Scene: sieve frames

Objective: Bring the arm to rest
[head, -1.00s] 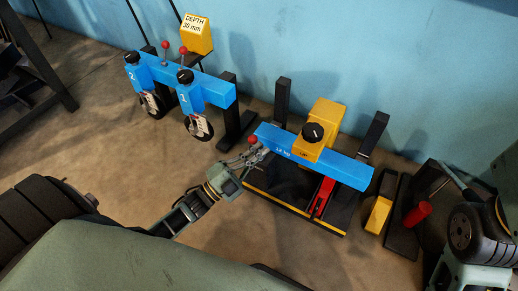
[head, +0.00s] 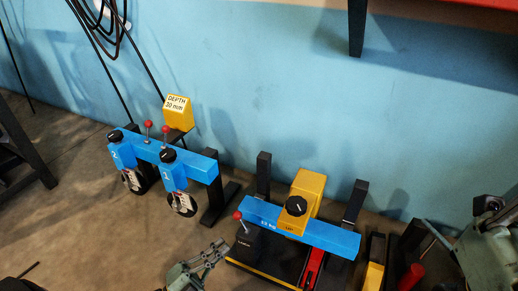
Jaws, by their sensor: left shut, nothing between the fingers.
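My left gripper (head: 220,246) is at the bottom centre of the head view, with its fingers closed together and nothing between them. It is in front of and just left of a small lever with a red knob (head: 238,215) on a dark box, and a gap shows between fingertips and knob. The lever belongs to a stand with a blue crossbar (head: 330,238) and a yellow block (head: 309,187) carrying a black dial (head: 296,206). Most of my left arm is below the frame. Part of my right arm (head: 490,215) shows at the right edge; its gripper does not show.
A second blue stand (head: 198,163), with units marked 1 and 2 and red-knobbed levers, stands at the left. A yellow "DEPTH 30 mm" block (head: 177,112) is behind it. A red cylinder (head: 411,277) is at lower right. The blue wall (head: 270,80) closes the back.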

